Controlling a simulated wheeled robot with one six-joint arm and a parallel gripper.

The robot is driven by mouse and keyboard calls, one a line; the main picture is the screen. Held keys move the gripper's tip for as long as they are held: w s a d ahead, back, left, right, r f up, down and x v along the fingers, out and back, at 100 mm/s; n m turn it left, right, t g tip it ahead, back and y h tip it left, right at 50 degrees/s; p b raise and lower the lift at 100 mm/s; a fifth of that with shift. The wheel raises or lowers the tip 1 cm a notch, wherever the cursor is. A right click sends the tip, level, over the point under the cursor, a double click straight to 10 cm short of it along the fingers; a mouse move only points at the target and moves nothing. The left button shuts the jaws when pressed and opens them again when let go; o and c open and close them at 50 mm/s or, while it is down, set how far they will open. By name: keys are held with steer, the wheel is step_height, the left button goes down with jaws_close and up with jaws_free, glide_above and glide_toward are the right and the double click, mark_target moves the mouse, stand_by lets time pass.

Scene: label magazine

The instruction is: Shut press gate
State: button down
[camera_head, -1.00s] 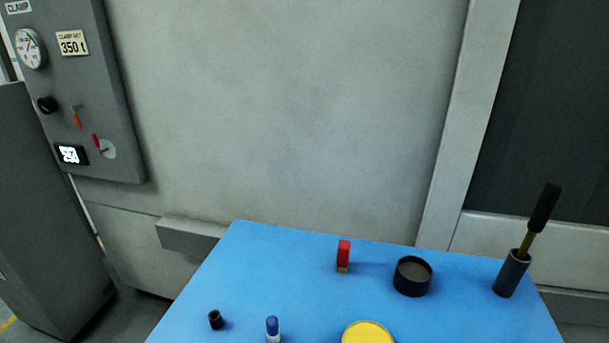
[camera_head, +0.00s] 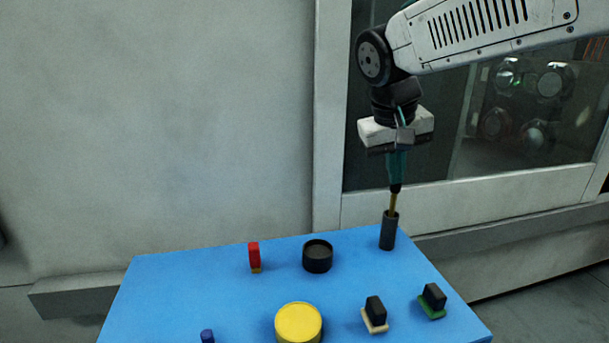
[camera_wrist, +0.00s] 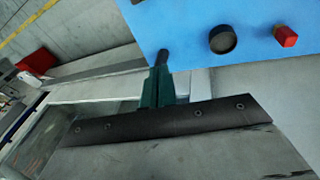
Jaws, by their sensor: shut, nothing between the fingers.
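The press gate, as far as I can tell, is the light-framed panel (camera_head: 465,196) with a dark window at the right of the head view. Its left post runs up beside a plain grey machine wall, and its right end is cut off. Whether it stands open or shut I cannot tell. My gripper (camera_head: 396,186) points down in front of the window's lower part, just above a dark cup with a brass-coloured stem. It is shut and empty. In the wrist view its green fingers (camera_wrist: 157,86) show beside the blue table, with a pale frame rail (camera_wrist: 95,92) at left.
The blue table (camera_head: 200,290) stands in front of the machine. On it are the dark cup (camera_head: 388,232), a red stamp-like piece (camera_head: 254,255), a black round dish (camera_head: 317,257), a yellow round lid (camera_head: 299,323) and two black-topped blocks (camera_head: 375,310). Dark round fittings (camera_head: 535,105) show through the window.

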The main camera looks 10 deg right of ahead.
steer(key=w+a+f+t+h, duration=0.1)
steer(key=w+a+f, duration=0.2)
steer(key=w+a, duration=0.5)
steer(key=w+a+f+t+h, duration=0.15)
steer(key=w+a, duration=0.35)
steer(key=w, duration=0.7)
steer(key=w+a+f+t, duration=0.1)
steer(key=w+a+f, duration=0.4)
steer(key=w, duration=0.4)
glide_toward(314, 182)
steer(key=shift+g, duration=0.25)
steer(key=f, duration=0.1)
steer(key=w+a+f, duration=0.2)
steer(key=f, duration=0.1)
steer(key=shift+w, duration=0.25)
steer(key=shift+w+d, duration=0.1)
steer(key=shift+d, duration=1.1)
steer(key=shift+w+d, duration=0.1)
steer(key=shift+d, duration=0.65)
